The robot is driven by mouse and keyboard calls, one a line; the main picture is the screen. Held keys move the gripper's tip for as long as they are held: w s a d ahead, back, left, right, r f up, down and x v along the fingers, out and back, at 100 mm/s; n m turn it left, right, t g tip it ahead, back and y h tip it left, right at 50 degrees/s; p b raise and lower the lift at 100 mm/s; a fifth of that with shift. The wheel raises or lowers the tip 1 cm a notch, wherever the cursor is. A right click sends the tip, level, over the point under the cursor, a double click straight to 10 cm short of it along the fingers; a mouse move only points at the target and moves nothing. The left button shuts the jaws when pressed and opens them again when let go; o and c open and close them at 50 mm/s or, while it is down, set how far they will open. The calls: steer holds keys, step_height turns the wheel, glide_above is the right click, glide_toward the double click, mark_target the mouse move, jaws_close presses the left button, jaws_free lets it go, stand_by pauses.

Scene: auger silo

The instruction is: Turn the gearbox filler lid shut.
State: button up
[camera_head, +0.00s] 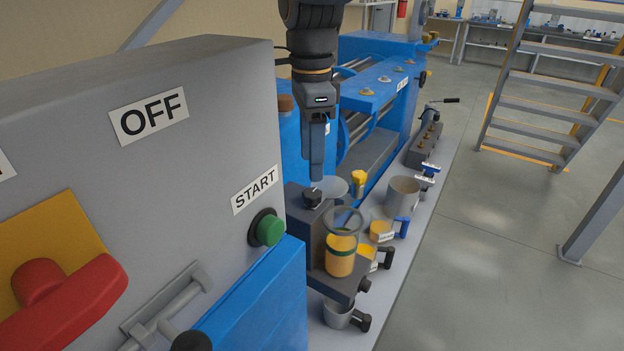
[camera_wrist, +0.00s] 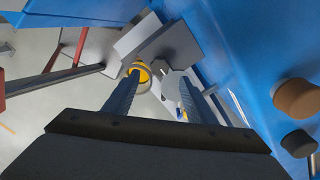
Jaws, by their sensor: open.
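A round grey disc (camera_head: 332,186), which looks like the filler lid, lies flat beside that knob, off to the side of a clear cup. The cup (camera_head: 341,258) holds yellow liquid, and its round mouth is uncovered. In the wrist view my two fingers (camera_wrist: 163,82) stand apart. The cup (camera_wrist: 137,72) shows by the left fingertip, and the light disc (camera_wrist: 173,84) shows between the fingers, partly hidden by the right one.
A grey cabinet (camera_head: 150,180) with a green START button (camera_head: 267,229) and a red handle (camera_head: 60,295) stands close on the left. The blue machine (camera_head: 375,90) is behind. A grey mug (camera_head: 403,192) and several small containers line the ledge.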

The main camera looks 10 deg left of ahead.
mark_target(312, 192)
step_height(312, 192, down, 7)
steer(key=shift+f+p, duration=0.15)
steer(key=shift+p, duration=0.55)
jaws_close()
